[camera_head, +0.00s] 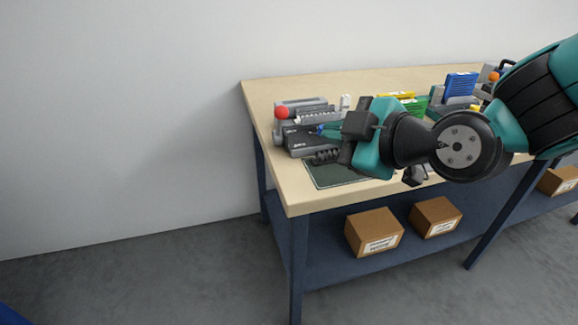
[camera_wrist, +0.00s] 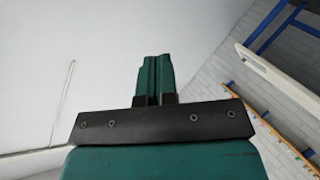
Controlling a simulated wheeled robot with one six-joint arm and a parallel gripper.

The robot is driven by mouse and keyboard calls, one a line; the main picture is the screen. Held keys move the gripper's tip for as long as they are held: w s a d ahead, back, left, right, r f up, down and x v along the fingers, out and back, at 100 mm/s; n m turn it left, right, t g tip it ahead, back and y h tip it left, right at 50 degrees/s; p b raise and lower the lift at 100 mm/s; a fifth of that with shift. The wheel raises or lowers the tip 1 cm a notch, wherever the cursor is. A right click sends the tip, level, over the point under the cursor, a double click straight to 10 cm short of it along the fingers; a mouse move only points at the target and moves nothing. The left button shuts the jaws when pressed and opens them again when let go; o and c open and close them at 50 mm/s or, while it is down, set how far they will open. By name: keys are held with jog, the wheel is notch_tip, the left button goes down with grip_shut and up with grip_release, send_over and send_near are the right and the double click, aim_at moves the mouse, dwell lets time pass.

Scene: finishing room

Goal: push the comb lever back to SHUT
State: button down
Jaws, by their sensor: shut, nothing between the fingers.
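The comb binding machine (camera_head: 308,137) stands near the left end of the workbench, dark at the front and grey behind. Its lever has a red ball knob (camera_head: 282,112) at the machine's left side, standing up. A row of pale comb teeth runs along the machine's top. My gripper (camera_head: 322,130) is over the machine's front, to the right of the knob and apart from it. In the wrist view its two green fingers (camera_wrist: 154,75) are together with nothing between them. My wrist hides the machine's right part. The wrist view shows neither machine nor lever.
A dark green mat (camera_head: 335,176) lies at the bench's front edge. Yellow and green items (camera_head: 412,103) and a blue stack (camera_head: 461,86) stand further right. Cardboard boxes (camera_head: 374,232) sit on the lower shelf. Bare bench top (camera_head: 262,97) shows at the far left.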

jog(key=w+a+f+n+t+y+b, duration=0.1)
jog(key=w+f+n+t+b, duration=0.3)
jog(key=f+b, duration=0.6)
jog(key=f+n+t, duration=0.1)
jog(key=n+t, duration=0.1)
jog(key=t, duration=0.1)
jog(key=shift+w+t, duration=0.15)
jog(key=shift+t, duration=0.25)
jog(key=shift+a, duration=0.1)
jog(key=shift+r, duration=0.1)
